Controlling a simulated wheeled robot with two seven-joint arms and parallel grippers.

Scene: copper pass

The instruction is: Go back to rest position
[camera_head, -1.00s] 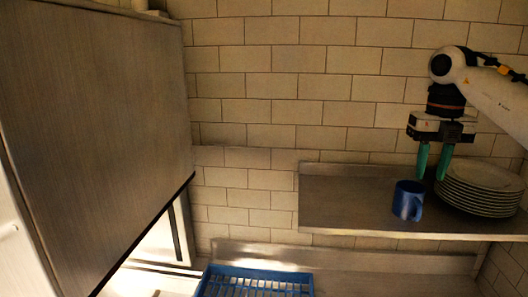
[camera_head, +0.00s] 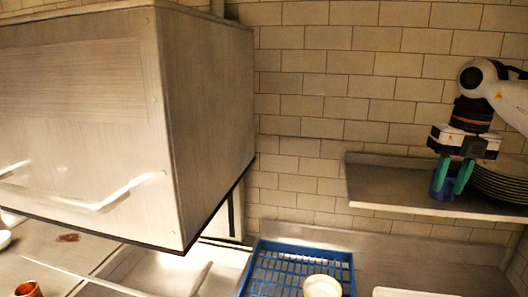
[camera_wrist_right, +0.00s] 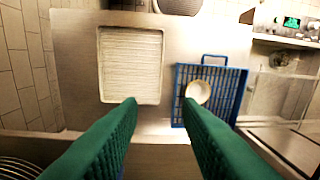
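My right gripper (camera_head: 453,190) is in front of the shelf at the right of the head view, its green fingers pointing down. In the right wrist view its two fingers (camera_wrist_right: 160,104) stand apart with nothing visible between their tips. A blue mug (camera_head: 445,185) on the shelf is partly hidden behind the fingers in the head view. The mug does not show clearly in the wrist view, so I cannot tell its exact distance from the fingers. My left gripper is in neither view.
Plates (camera_head: 500,184) are stacked on the shelf (camera_head: 390,190) beside the right gripper. A large metal hood (camera_head: 205,120) fills the left. Below, a blue rack (camera_head: 275,262) holds a pale cup (camera_head: 322,287). The wrist view also shows a pale tray (camera_wrist_right: 130,65).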

